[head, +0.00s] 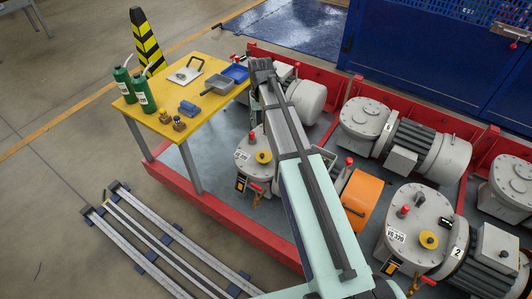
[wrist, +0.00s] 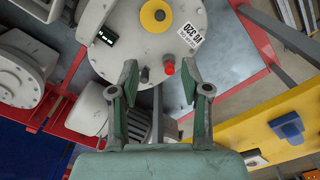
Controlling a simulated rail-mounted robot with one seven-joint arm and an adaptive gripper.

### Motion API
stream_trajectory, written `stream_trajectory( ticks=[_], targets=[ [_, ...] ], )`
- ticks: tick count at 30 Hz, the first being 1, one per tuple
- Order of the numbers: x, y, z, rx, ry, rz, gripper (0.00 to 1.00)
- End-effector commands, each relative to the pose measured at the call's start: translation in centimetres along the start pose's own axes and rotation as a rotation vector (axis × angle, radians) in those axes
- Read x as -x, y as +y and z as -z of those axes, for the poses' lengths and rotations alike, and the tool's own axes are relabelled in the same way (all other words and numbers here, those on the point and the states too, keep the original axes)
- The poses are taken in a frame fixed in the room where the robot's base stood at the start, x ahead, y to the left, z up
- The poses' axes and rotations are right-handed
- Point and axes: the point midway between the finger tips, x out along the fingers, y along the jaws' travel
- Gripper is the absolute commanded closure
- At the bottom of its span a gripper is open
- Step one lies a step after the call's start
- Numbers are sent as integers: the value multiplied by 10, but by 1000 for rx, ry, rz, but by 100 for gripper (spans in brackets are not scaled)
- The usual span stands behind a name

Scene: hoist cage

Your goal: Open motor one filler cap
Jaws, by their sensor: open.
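In the wrist view the same gearbox top (wrist: 125,35) shows the yellow cap (wrist: 155,15), the red cap (wrist: 168,67) and a white label. I cannot tell which is the filler cap. My gripper (wrist: 161,70) is open and empty, its fingers either side of the red cap in the picture. Contact cannot be told.
A yellow table (head: 190,95) with green bottles (head: 143,92), trays and small parts stands left of the motor. Motor two (head: 412,225) and other motors stand to the right. A red frame (head: 215,205) borders the motors. Rails (head: 160,245) lie on the floor at lower left.

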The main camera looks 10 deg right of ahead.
Motion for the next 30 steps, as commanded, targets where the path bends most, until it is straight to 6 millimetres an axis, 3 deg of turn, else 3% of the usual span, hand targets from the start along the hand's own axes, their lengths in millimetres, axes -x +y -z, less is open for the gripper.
stream_trajectory(
  ticks=[8,24,30],
  targets=[
    [-25,0,-8,-3,-26,-1,53],
    [-130,0,-10,-3,-26,-1,53],
    [-159,0,-11,-3,-26,-1,53]
  ],
)
